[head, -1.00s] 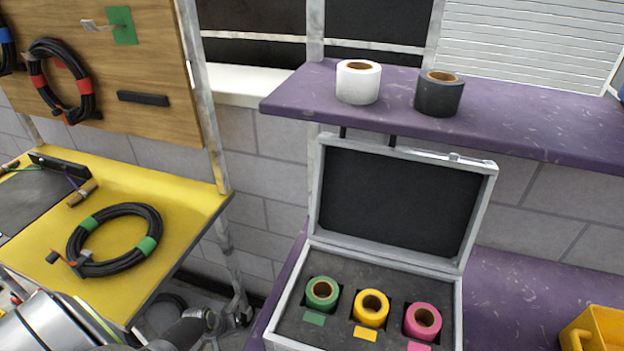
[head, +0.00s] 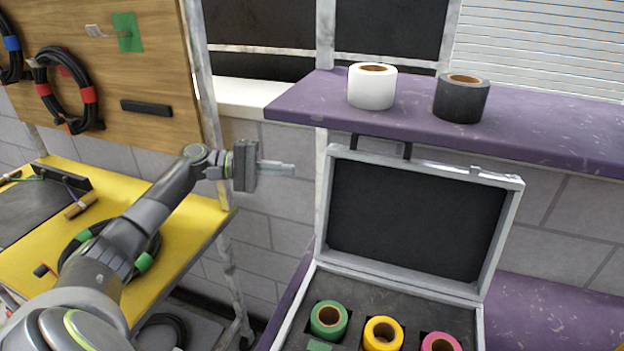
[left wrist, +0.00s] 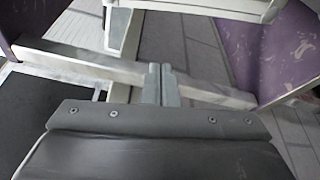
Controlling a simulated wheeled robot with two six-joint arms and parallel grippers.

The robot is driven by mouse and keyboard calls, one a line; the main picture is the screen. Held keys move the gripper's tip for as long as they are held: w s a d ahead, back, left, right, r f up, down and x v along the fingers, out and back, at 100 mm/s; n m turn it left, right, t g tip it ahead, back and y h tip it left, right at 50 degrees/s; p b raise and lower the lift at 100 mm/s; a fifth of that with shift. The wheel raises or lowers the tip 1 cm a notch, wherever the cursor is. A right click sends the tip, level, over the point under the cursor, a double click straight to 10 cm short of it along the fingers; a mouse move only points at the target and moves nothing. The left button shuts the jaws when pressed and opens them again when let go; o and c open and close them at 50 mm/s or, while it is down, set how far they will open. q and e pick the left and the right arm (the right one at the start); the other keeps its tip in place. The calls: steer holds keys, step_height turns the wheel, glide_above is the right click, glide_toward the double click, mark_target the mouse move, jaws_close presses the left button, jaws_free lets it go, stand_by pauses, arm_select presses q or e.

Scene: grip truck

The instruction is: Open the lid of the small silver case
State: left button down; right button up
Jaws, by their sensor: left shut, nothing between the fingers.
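The silver case (head: 472,289) stands on the purple bench with its lid (head: 415,215) up, leaning back below the shelf. Its dark foam base holds a green tape roll (head: 328,319), a yellow tape roll (head: 383,334) and a pink tape roll (head: 440,343). The bottom of the case is cut off by the frame. My left gripper (head: 292,168) is shut and empty, held in the air to the left of the lid and apart from it. In the left wrist view its closed fingers (left wrist: 160,84) show before a pale metal bar. My right gripper is not in view.
A purple shelf (head: 560,125) with a white tape roll (head: 371,87) and a black tape roll (head: 461,98) overhangs the lid. A yellow table (head: 190,245) with a coiled black cable (head: 150,245) stands at left. A wooden board (head: 160,70) rises behind it.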

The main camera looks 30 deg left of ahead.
arm_select(q)
steer(key=w+d+p, duration=0.1)
steer(key=d+p, duration=0.5)
steer(key=d, duration=0.3)
steer(key=shift+d, duration=0.1)
stand_by(0.4)
steer(key=s, duration=0.1)
steer(key=s+r+m+b, duration=0.1)
steer(key=s+r+m, duration=0.1)
steer(key=shift+s+d+t+b, duration=0.1)
steer(key=shift+d+t+b, duration=0.2)
steer(key=shift+b, duration=0.1)
